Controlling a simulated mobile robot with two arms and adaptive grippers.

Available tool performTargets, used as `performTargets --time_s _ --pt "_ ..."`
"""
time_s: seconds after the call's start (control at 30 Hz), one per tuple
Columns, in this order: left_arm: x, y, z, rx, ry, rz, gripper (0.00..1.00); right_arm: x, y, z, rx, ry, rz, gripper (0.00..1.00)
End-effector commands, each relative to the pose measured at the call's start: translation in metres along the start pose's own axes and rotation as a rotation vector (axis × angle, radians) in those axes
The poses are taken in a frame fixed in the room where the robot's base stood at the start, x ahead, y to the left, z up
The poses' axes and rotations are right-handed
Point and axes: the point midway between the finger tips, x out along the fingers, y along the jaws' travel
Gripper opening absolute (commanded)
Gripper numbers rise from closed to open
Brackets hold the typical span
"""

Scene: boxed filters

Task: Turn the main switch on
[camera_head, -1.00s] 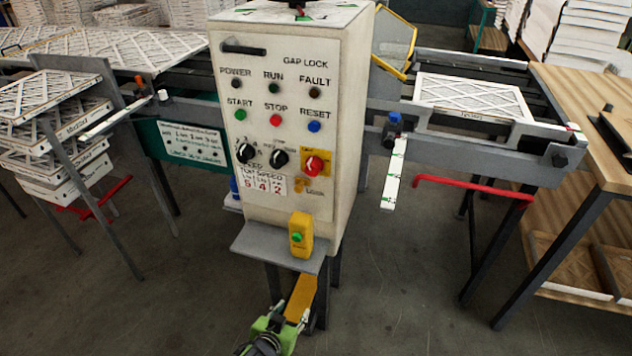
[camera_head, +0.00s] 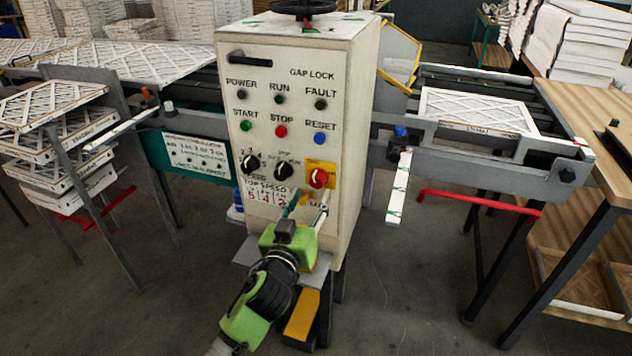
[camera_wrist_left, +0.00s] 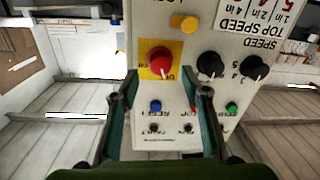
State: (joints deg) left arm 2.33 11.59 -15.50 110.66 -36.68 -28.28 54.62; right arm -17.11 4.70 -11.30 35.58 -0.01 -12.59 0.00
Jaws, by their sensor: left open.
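The main switch is a red rotary knob (camera_head: 319,178) on a yellow plate at the lower right of the white control panel (camera_head: 300,65). In the left wrist view the picture is upside down, and the red knob (camera_wrist_left: 158,60) shows just beyond the fingers, a little left of the middle between them. My left gripper (camera_head: 307,205) is open and empty, its fingers pointing up at the panel just below the knob. It also shows in the left wrist view (camera_wrist_left: 162,95), with the two fingers wide apart. I see no contact with the knob. My right gripper is not in view.
Two black dials (camera_head: 284,171) sit left of the knob, and green, red and blue buttons (camera_head: 280,131) sit above. A grey shelf (camera_head: 248,250) juts out below the panel. A conveyor with a filter (camera_head: 475,108) stands at the right. Stacked filters (camera_head: 60,140) stand at the left.

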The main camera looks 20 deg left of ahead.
Motion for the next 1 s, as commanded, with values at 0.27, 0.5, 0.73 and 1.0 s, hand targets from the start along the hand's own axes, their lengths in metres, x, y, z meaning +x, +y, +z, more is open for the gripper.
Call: performTargets --time_s 0.27,0.5,0.73,1.0 --pt "0.046 0.0 -0.001 0.002 0.001 0.0 0.42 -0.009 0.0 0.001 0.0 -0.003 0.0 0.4" --pt "0.058 0.0 0.0 0.001 0.0 0.0 0.42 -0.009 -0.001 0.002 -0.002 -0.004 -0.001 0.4" --pt "0.059 0.0 0.001 0.001 0.0 0.0 0.42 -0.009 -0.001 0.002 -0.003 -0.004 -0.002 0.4" --pt "0.059 -0.001 0.001 0.002 -0.001 -0.002 0.07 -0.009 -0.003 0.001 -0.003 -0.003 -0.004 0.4"
